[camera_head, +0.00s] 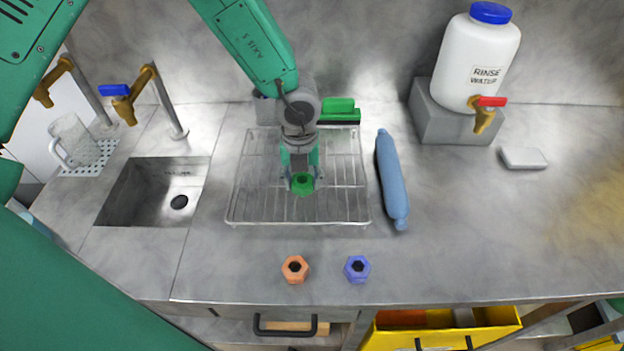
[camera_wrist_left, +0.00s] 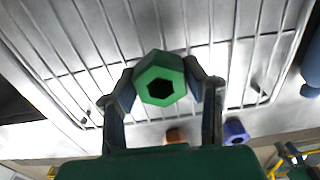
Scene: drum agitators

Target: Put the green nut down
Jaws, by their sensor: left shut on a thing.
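The green nut (camera_head: 303,184) is a hexagonal ring with a dark hole, held between the fingertips of my left gripper (camera_head: 301,180) over the wire rack (camera_head: 340,205). In the left wrist view the nut (camera_wrist_left: 161,80) sits between both fingers of the left gripper (camera_wrist_left: 165,84), with rack wires behind it. I cannot tell if the nut touches the rack. My right gripper is not in view.
An orange nut (camera_head: 295,269) and a purple nut (camera_head: 357,269) stand on the counter in front of the rack. A blue rolled object (camera_head: 391,180) lies right of the rack. A sink (camera_head: 150,190) is at left. A rinse water jug (camera_head: 478,60) stands back right. The right counter is mostly clear.

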